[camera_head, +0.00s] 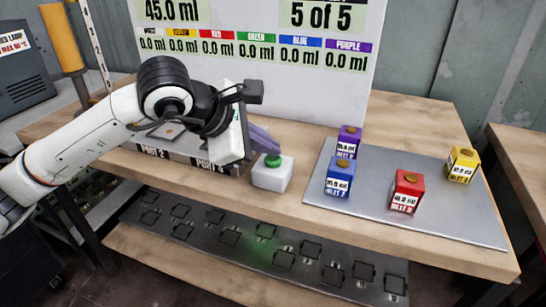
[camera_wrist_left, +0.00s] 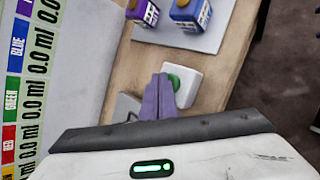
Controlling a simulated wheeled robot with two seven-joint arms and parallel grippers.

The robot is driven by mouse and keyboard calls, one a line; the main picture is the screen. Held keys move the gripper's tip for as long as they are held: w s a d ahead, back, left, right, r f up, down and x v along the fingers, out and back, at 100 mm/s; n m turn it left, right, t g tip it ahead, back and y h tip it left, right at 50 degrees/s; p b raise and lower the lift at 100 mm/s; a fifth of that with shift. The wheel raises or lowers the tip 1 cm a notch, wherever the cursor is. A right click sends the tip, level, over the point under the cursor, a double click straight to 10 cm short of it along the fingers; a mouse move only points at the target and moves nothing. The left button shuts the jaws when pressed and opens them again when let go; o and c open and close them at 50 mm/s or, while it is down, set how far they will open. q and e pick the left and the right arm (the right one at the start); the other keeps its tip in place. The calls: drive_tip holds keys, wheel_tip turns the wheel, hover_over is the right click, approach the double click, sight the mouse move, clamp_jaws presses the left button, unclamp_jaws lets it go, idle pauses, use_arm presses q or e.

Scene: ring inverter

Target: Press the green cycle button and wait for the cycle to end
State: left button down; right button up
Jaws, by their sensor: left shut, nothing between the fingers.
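The green button (camera_head: 273,160) sits on top of a white box (camera_head: 272,177) near the front edge of the wooden bench. The button also shows in the left wrist view (camera_wrist_left: 174,82), partly hidden behind my fingers. My left gripper (camera_head: 270,146) is shut and empty. Its purple-grey fingers (camera_wrist_left: 158,98) reach to just behind and above the button in the head view. I cannot tell whether the fingertips touch it. The display board (camera_head: 270,50) behind reads 45.0 ml and 5 of 5, with 0.0 ml under each colour. My right gripper is not in view.
A grey mat (camera_head: 445,220) on the right of the bench holds purple (camera_head: 349,141), blue (camera_head: 340,177), red (camera_head: 406,191) and yellow (camera_head: 462,164) boxes. My left arm covers part of the labelled ports. A dark shelf (camera_head: 245,240) lies below the bench.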

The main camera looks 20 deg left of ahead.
sight(268, 160)
use_arm(q)
drive_tip(key=shift+f, duration=0.3)
drive_tip(key=shift+r, duration=0.1)
idle(0.4)
drive_tip(key=shift+r, duration=0.85)
drive_tip(key=shift+r+p, duration=1.65)
drive_tip(key=shift+r, duration=0.95)
drive_tip(key=shift+f, duration=0.1)
